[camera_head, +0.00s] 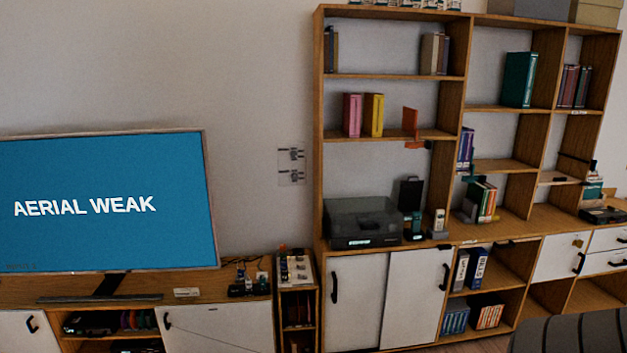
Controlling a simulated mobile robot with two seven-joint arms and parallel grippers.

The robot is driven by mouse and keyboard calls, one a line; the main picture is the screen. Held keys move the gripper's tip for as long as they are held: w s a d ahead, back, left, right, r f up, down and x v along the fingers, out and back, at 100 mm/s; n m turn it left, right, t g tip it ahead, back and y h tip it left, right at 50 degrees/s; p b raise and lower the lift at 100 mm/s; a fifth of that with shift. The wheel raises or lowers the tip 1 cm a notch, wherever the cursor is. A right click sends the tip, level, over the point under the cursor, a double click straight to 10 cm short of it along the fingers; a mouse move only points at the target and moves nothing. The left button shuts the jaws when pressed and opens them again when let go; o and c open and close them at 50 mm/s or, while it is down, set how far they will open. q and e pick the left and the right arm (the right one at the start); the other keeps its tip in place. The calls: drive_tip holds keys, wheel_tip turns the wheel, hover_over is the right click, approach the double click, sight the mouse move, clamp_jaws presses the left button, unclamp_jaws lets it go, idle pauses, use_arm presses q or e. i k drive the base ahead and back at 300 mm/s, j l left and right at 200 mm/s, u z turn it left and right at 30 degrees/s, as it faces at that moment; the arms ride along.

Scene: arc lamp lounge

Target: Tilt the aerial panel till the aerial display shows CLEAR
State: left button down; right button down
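The aerial display (105,235) is a large blue screen at the left, and it reads AERIAL WEAK. A small orange upright panel (410,122) stands at the front edge of a middle shelf, right of the pink and yellow books. It may be the aerial panel, but its lettering is too small to tell. A lower orange piece lies just below it at the shelf edge. Neither of my grippers is in view, and nothing touches the orange panel.
The screen stands on a low wooden cabinet (215,292). A tall wooden shelf unit (395,77) holds books, a dark record player (362,222) and a cordless phone (438,221). A dark chair back (570,333) shows at the lower right. Wall plates (291,166) sit between screen and shelves.

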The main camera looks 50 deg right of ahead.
sight(410, 191)
drive_tip(key=z, duration=2.2)
drive_tip(key=i+j, duration=0.15)
drive_tip(key=i, duration=0.4)
drive_tip(key=i+j+z, duration=0.1)
drive_tip(key=i, duration=0.4)
drive_tip(key=i+j, duration=0.15)
drive_tip(key=i, duration=0.4)
drive_tip(key=i+j+z, duration=0.1)
drive_tip(key=i, duration=0.45)
drive_tip(key=i+j, duration=0.3)
drive_tip(key=i, duration=0.2)
